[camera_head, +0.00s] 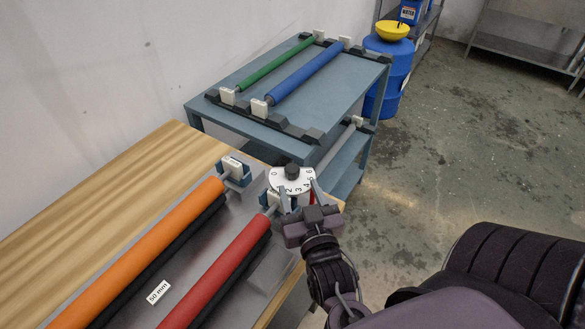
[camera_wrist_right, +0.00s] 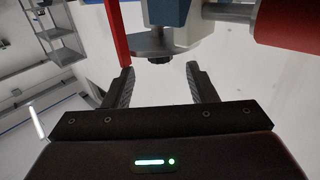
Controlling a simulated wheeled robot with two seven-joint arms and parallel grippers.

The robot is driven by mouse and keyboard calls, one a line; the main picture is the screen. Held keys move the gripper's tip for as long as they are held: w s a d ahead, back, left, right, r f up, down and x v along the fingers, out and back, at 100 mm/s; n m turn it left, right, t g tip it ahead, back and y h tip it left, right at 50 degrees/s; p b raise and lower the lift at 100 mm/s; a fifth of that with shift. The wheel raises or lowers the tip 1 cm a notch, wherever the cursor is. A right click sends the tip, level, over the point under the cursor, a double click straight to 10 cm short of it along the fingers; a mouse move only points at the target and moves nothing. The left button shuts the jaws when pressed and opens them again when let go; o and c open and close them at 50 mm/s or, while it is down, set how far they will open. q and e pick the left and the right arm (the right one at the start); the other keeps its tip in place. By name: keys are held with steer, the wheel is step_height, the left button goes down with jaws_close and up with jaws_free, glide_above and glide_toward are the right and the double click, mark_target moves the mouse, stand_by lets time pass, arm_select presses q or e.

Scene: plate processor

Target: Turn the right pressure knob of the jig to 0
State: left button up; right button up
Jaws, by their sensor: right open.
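The right pressure knob (camera_head: 292,170) is a small black knob on a white dial plate (camera_head: 281,184) marked with numbers from 0 to 6, at the far end of the jig by the red roller. My right gripper (camera_head: 302,188) is open on the near side of the dial, its fingers spread over the plate's near edge. In the right wrist view, the black knob (camera_wrist_right: 160,61) shows just beyond and between the open fingertips (camera_wrist_right: 161,68), apart from both. The knob's exact setting is too small to tell. My left gripper is out of view.
The jig carries an orange roller (camera_head: 147,248) and a red roller (camera_head: 222,266). A red bar (camera_wrist_right: 114,32) stands close to the dial and a fingertip. Behind is a blue-grey cart (camera_head: 225,102) with green and blue rollers. Open floor lies to the right.

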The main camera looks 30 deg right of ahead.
mark_target(294, 176)
steer(key=x, duration=0.4)
steer(key=shift+w+p, duration=0.25)
steer(key=shift+p, duration=0.15)
steer(key=shift+w+d, duration=0.2)
steer(key=shift+w, duration=0.2)
steer(key=shift+f, duration=0.1)
steer(key=c, duration=0.5)
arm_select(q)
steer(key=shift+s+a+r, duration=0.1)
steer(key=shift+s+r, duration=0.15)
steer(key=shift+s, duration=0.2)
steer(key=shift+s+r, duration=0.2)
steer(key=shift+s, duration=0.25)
arm_select(e)
steer(key=c, duration=0.5)
